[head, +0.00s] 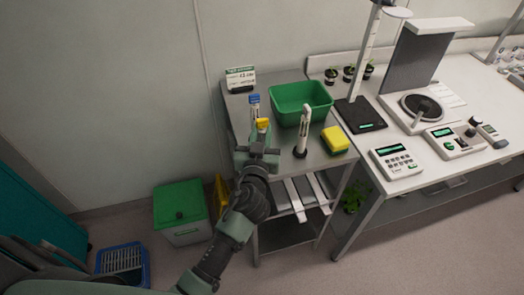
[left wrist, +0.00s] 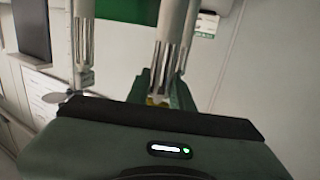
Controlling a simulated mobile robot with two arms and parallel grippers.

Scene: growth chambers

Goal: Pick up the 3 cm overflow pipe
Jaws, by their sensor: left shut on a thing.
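Several upright white overflow pipes stand on a metal side table (head: 316,150). One has a blue top (head: 254,99), one has a yellow top (head: 262,123), and a plain white one (head: 303,131) stands apart on the right. My left gripper (head: 259,152) is shut on the yellow-topped pipe, which shows in the left wrist view (left wrist: 166,45) between the green fingers (left wrist: 168,92). Another slotted pipe (left wrist: 190,40) is close behind it there, and one (left wrist: 84,50) is apart at the left. The held pipe's lower end is hidden. My right gripper is not in view.
A green tub (head: 302,97), a yellow sponge (head: 335,140) and a small sign (head: 240,79) share the side table. A bench (head: 452,175) with a scale and instruments stands right. A green bin (head: 181,205) and a blue basket (head: 123,262) are on the floor.

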